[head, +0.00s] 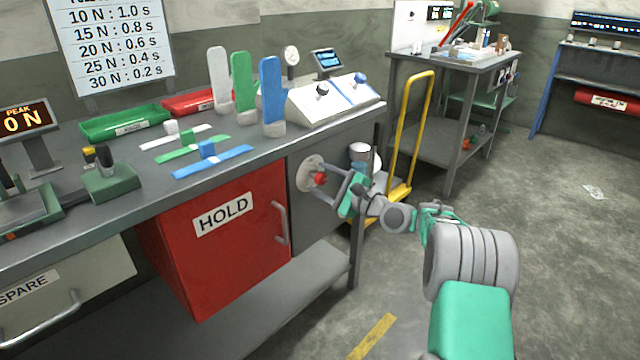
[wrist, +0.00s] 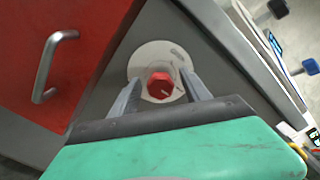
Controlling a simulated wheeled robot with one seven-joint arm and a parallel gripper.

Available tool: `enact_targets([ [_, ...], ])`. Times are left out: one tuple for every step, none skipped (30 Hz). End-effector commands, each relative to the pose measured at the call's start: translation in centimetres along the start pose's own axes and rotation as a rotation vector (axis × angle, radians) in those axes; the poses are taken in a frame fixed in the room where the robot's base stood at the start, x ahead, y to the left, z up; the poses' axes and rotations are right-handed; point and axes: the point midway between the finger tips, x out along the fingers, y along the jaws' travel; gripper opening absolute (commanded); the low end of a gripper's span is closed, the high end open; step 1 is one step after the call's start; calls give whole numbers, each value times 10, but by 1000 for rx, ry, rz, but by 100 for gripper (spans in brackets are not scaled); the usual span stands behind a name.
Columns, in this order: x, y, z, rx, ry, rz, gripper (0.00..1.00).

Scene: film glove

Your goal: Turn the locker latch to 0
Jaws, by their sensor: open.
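The locker latch is a red knob (head: 319,179) on a round pale dial plate (head: 306,168), set in the grey panel just right of the red locker door marked HOLD (head: 215,240). In the wrist view the red knob (wrist: 160,86) sits in the middle of the dial plate (wrist: 140,58), with a small white mark on its face. My gripper (head: 335,182) is in front of the knob, its two fingers apart. In the wrist view my gripper (wrist: 158,92) has one finger on each side of the knob; I cannot tell if they touch it. The dial's markings are too small to read.
The HOLD door's metal handle (head: 281,222) is left of the dial. Above is the bench top with a sloped control box (head: 330,100) and upright white, green and blue paddles (head: 272,95). A yellow cart rail (head: 408,130) stands behind my gripper. Floor to the right is mostly clear.

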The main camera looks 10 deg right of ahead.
Motion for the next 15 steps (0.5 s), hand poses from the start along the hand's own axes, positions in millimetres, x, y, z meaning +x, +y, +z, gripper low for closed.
enact_targets([
  [5, 1, 0, -1, -1, 1, 55],
  [7, 1, 0, -1, -1, 0, 55],
  [8, 0, 0, -1, 0, 0, 55],
  [9, 0, 0, 0, 0, 0, 55],
  [9, 0, 0, 0, 1, 0, 55],
  [9, 0, 0, 0, 1, 0, 55],
  [9, 0, 0, 0, 1, 0, 55],
  [9, 0, 0, -1, 1, 0, 55],
  [9, 0, 0, -1, 1, 0, 55],
  [9, 0, 0, -1, 1, 0, 55],
  [9, 0, 0, -1, 1, 0, 52],
  [9, 0, 0, -1, 1, 0, 49],
  [9, 0, 0, -1, 1, 0, 46],
  [9, 0, 0, -1, 1, 0, 44],
  [9, 0, 0, -1, 1, 1, 41],
])
